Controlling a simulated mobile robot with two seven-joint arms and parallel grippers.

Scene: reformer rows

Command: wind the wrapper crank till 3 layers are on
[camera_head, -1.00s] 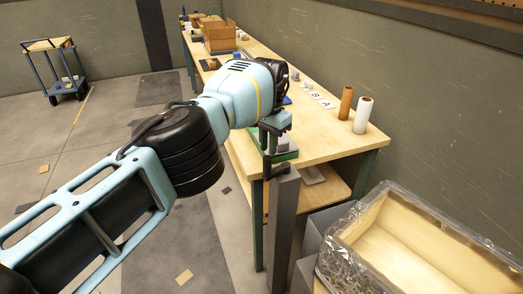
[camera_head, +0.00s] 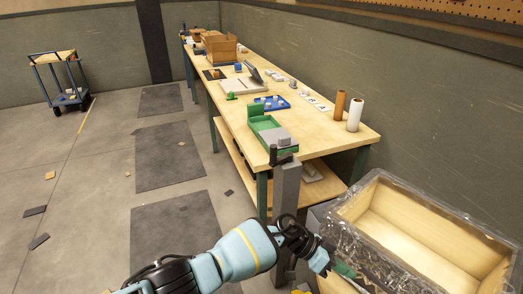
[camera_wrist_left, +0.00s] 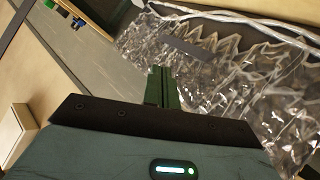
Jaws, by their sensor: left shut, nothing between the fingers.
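A grey upright post (camera_head: 287,195) stands at the near end of the workbench, with a small black crank handle (camera_head: 274,155) at its top. To its right is an open wooden crate (camera_head: 420,222) with clear crinkled film (camera_head: 352,226) around its outer sides. I cannot count the film layers. My left gripper (camera_head: 344,270) is low beside the crate's near left corner, below and apart from the crank. In the left wrist view its green fingers (camera_wrist_left: 161,88) are shut and empty, in front of the film (camera_wrist_left: 235,85). My right gripper is not in view.
A blue trolley (camera_head: 58,80) stands far left. The floor left of the bench is mostly open.

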